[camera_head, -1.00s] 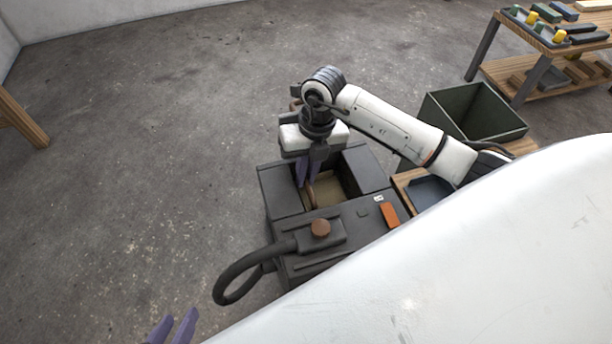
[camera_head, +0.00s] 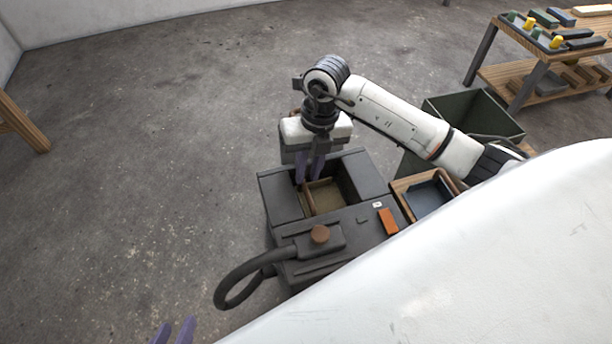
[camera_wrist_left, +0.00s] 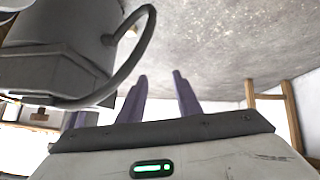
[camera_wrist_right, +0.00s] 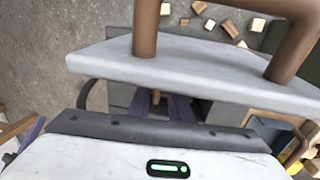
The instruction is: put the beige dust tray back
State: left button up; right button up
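The beige dust tray (camera_head: 328,194) lies inside the opening of the dark grey machine (camera_head: 345,230), with a brown strip along its left side. My right gripper (camera_head: 310,180) points down at the left part of this opening. Its purple fingers are apart; in the right wrist view a small brown piece (camera_wrist_right: 157,97) shows between them, and I see no clear contact. A light grey panel (camera_wrist_right: 195,75) with a brown bar handle hides the fingertips there. My left gripper (camera_head: 174,332) is open and empty at the bottom edge; it also shows in the left wrist view (camera_wrist_left: 162,88).
A hose (camera_head: 235,280) loops from the machine's front left. Right of it are an orange block (camera_head: 388,221), a wood-rimmed dark tray (camera_head: 401,187) and a green bin (camera_head: 430,103). A workbench (camera_head: 540,72) stands at the back right.

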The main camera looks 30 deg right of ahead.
notch_tip(320, 180, up, 8)
jog(key=d+p, duration=0.1)
jog(key=shift+s+p, duration=0.15)
jog(key=shift+p, duration=0.25)
jog(key=shift+a, duration=0.1)
